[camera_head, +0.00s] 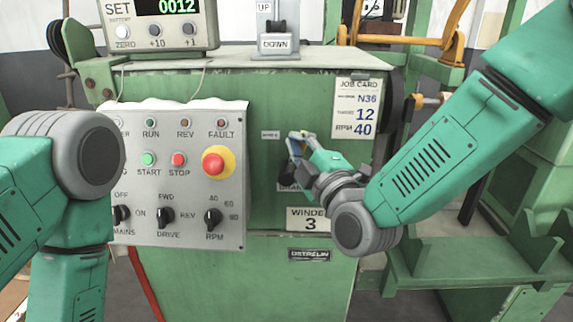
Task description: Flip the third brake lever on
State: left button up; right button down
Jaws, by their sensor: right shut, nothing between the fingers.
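The green winder cabinet (270,100) fills the middle of the view, with a "WINDER 3" label (310,219) on its front. My right gripper (296,146) is shut and empty at the cabinet front, above that label and below the job card.
A grey control panel (180,235) with a red emergency button (213,163) and knobs is left of the right gripper. A counter box (160,25) reading 0012 and an UP/DOWN switch (276,27) stand on top. A job card (357,107) hangs at upper right. A green rack (480,265) is at right.

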jog(key=shift+w+d+f+m+t+b, duration=0.1)
jog(key=shift+d+f+m+t+b, duration=0.25)
jog(key=shift+d+m+b, duration=0.2)
jog(key=shift+w+d+f+m+t+b, duration=0.1)
jog(key=shift+d+f+m+t+b, duration=0.25)
jog(key=shift+d+m, duration=0.25)
jog(key=d+m+b, duration=0.1)
jog(key=m, duration=0.1)
jog(key=d+f+m+t+h+b, duration=0.1)
jog(key=b, duration=0.1)
jog(key=f+m+t+h+b, duration=0.1)
jog(key=m, duration=0.1)
jog(key=shift+d+m+b, duration=0.35)
jog(key=shift+d, duration=0.05)
jog(key=shift+a+f, duration=0.1)
jog(key=shift+a, duration=0.05)
jog(key=shift+f, duration=0.15)
